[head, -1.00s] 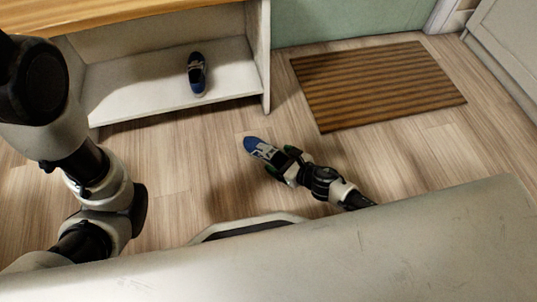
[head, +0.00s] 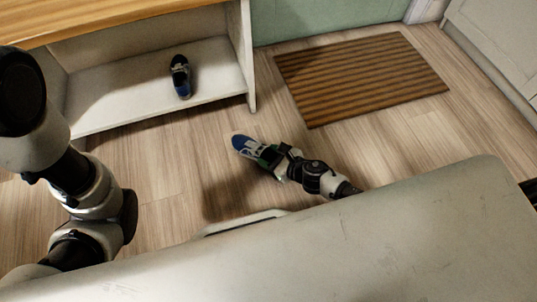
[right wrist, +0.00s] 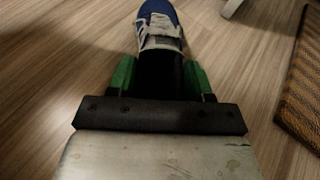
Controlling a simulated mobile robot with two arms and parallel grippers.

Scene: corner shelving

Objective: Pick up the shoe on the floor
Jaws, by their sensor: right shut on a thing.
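A blue shoe with a white tongue and laces (head: 246,145) is at my right gripper (head: 268,157), over the wood floor. The right gripper is shut on the shoe's rear part. In the right wrist view the shoe (right wrist: 160,22) points away between the two green fingers (right wrist: 158,75), which press on its dark heel end. Whether the sole touches the floor is hard to tell. A matching shoe (head: 181,77) sits on the white lower shelf. My left arm shows at the left, but its gripper is out of view.
The white shelf unit (head: 140,92) with a wooden top (head: 110,22) stands at the back left. A brown striped mat (head: 360,78) lies right of it. A pale cabinet (head: 500,45) stands at the far right. Bare floor (head: 160,160) lies between the shelf and me.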

